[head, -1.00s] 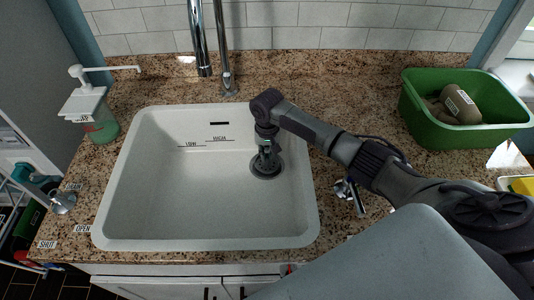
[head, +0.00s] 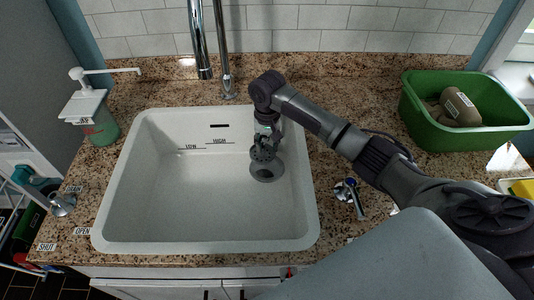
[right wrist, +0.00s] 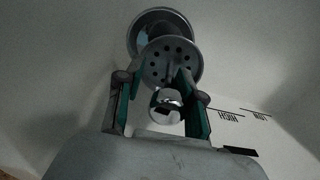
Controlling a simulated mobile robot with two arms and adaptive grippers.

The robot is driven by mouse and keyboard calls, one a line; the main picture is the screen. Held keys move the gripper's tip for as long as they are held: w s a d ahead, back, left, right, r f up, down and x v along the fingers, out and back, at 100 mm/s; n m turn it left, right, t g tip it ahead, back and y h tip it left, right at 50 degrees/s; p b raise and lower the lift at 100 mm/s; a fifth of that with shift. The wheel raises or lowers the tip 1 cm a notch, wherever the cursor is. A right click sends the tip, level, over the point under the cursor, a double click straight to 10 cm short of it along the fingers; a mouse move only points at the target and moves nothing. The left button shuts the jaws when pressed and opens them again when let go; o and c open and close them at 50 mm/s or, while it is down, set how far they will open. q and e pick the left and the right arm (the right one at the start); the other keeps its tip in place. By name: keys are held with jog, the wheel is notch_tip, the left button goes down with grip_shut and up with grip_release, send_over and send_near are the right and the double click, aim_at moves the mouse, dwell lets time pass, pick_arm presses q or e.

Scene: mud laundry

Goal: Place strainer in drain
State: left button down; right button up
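The strainer (head: 263,153) is a grey disc with holes, held tilted in the sink with its face toward the head camera. In the right wrist view the strainer (right wrist: 171,62) shows its holes, with a shiny round knob between the fingers. My right gripper (head: 267,136) points down into the sink, its green-padded fingers closed around the strainer's stem. The drain (head: 267,172) is a dark round opening in the sink floor just below the strainer. In the right wrist view the drain (right wrist: 160,20) lies beyond the disc, partly covered by it. My left gripper is out of view.
The white sink (head: 180,215) is otherwise empty. A faucet (head: 222,60) stands behind it and a soap dispenser (head: 98,125) at its left. A green tub (head: 465,135) sits on the right counter. A metal lever (head: 350,195) lies right of the sink.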

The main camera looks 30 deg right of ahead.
aim_at(267, 136)
notch_tip(267, 136, up, 6)
jog(key=shift+f, duration=0.1)
jog(key=o, duration=1.2)
notch_tip(267, 136, up, 12)
jog(key=shift+s, duration=0.2)
dwell(0.4)
